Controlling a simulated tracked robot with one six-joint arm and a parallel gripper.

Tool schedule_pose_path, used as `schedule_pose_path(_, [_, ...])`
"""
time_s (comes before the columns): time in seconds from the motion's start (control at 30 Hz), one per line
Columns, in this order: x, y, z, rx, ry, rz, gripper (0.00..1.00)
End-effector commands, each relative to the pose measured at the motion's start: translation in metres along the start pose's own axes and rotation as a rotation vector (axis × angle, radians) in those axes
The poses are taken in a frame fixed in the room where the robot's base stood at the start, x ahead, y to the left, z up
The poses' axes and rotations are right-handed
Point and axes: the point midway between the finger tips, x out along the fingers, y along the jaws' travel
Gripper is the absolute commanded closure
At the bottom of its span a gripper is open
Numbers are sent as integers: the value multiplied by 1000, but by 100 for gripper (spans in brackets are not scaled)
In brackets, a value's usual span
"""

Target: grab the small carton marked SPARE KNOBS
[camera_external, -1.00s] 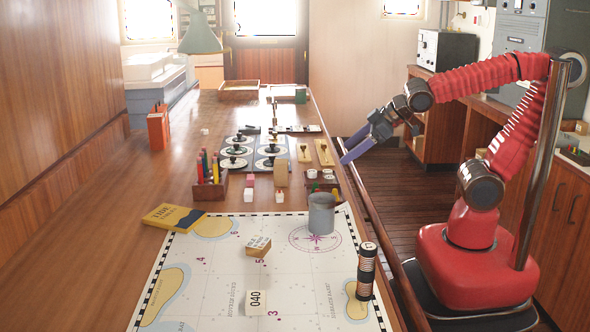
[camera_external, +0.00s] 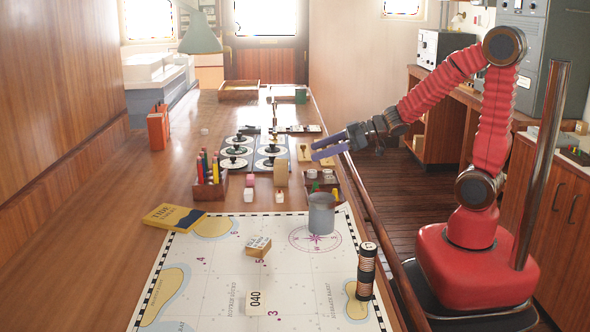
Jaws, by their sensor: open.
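My gripper (camera_external: 325,150) has blue-grey fingers, held apart with nothing between them. It points left over the table's right edge, near the flat wooden pieces. No lettering reading SPARE KNOBS is legible. A small tan carton-like block (camera_external: 281,174) stands upright mid-table, left of and slightly nearer the camera than my gripper. Another small block (camera_external: 257,246), tan with dark marks on its pale top, lies on the chart, farther toward the camera. I cannot tell which one is the carton. Neither touches my gripper.
A grey metal cup (camera_external: 321,213) and a dark ringed cylinder (camera_external: 366,271) stand on the chart (camera_external: 215,285). A pencil holder (camera_external: 210,187) stands to the left. A compartment box (camera_external: 322,185) sits below my gripper.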

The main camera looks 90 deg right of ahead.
Motion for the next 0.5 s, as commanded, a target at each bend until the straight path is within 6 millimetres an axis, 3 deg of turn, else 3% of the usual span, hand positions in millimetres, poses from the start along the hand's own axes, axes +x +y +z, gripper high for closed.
schedule_pose_path(0.5, [6, -1, 1, 5, 2, -13, 31])
